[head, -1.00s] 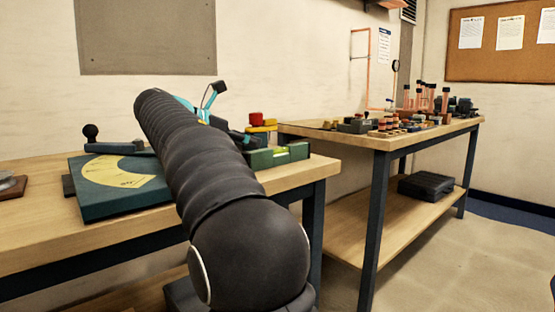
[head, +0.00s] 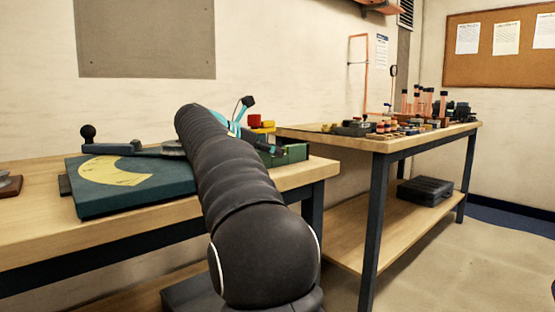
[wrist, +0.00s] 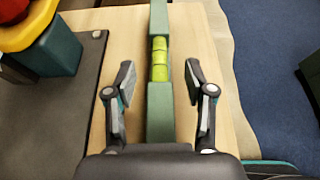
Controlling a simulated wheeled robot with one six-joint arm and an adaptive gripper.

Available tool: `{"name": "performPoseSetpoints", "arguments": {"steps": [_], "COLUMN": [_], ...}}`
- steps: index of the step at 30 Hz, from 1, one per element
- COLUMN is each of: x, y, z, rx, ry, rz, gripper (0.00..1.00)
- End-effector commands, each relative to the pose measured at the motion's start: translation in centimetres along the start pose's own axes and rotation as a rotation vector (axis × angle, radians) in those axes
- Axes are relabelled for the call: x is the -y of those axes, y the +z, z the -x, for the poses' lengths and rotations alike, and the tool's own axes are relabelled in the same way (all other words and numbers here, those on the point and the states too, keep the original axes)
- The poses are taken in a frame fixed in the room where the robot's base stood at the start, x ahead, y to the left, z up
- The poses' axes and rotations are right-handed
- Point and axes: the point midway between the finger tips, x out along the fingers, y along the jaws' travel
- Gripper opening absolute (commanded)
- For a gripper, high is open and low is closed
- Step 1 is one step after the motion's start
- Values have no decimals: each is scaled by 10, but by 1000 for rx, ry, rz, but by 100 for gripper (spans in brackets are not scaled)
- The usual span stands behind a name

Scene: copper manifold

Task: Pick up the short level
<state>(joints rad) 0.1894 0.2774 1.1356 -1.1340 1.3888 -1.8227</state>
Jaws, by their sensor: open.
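The short level is a green bar with a yellow-green vial (wrist: 160,58). In the wrist view its green body (wrist: 160,105) runs lengthwise between the fingers of my gripper (wrist: 160,92). The gripper is open, with a finger on each side and a visible gap to the bar on both sides. The near end of the level is hidden by the gripper's body. In the head view the level (head: 292,154) lies near the right end of the near bench, partly hidden behind my arm.
A yellow and red object on a dark green block (wrist: 50,45) stands left of the level on a grey mat (wrist: 75,110). The bench edge is close on the right. A green board with a yellow dial (head: 115,185) lies left of my arm.

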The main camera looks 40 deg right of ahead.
Motion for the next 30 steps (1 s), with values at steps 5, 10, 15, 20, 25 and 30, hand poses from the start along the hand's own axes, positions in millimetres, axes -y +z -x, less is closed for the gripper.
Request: {"name": "performPoseSetpoints", "arguments": {"steps": [5, 10, 15, 20, 25, 30], "x": [0, 0, 0, 0, 0, 0], "y": [0, 0, 0, 3, 16, 45], "z": [0, 1, 1, 2, 7, 19], "rx": [0, 0, 0, 0, 1, 1], "ry": [0, 0, 1, 1, 1, 2], "rz": [0, 0, 0, -1, -2, -4], "gripper": [27, 0, 0, 0, 0, 0]}}
